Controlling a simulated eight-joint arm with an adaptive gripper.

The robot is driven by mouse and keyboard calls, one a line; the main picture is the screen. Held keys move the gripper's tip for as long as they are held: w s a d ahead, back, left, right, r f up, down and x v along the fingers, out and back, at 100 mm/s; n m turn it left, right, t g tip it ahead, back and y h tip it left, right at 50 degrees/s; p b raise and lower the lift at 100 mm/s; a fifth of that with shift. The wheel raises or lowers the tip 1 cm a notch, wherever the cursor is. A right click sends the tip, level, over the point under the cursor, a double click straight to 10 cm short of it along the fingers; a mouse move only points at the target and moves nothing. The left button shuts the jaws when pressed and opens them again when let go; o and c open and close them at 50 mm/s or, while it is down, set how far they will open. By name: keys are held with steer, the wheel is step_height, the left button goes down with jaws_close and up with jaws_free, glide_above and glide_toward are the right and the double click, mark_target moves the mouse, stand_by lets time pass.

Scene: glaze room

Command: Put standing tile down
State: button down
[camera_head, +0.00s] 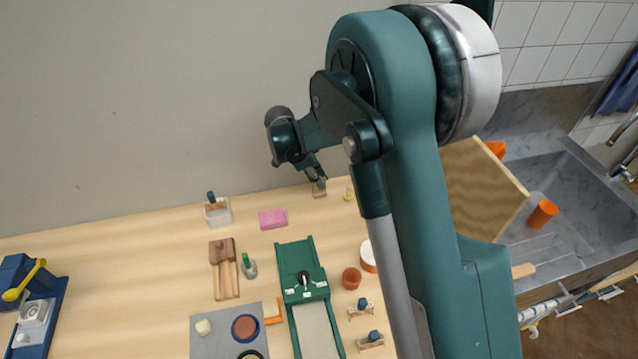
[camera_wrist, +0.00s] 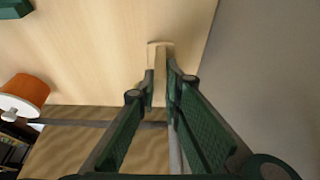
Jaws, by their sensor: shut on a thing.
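My gripper (camera_wrist: 161,82) is shut on a pale beige tile (camera_wrist: 159,58), which shows as a narrow upright edge between the fingertips in the wrist view. In the head view my gripper (camera_head: 318,182) points down near the back of the table by the wall, and the tile (camera_head: 319,191) shows small and partly hidden under it. I cannot tell whether the tile's lower edge touches the table.
A pink sponge (camera_head: 273,219) and a small clear box (camera_head: 217,212) stand left of my gripper. A small yellowish item (camera_head: 349,193) is close on its right. A green track (camera_head: 301,268) and a terracotta cup (camera_head: 352,278) are nearer. The wall (camera_wrist: 265,70) is close behind.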

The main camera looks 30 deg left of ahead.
steer(key=shift+f, duration=0.55)
steer(key=shift+f, duration=0.2)
steer(key=c, duration=2.5)
jaws_free()
steer(key=shift+r, duration=0.15)
steer(key=v, duration=1.2)
steer(key=shift+d+r, duration=0.1)
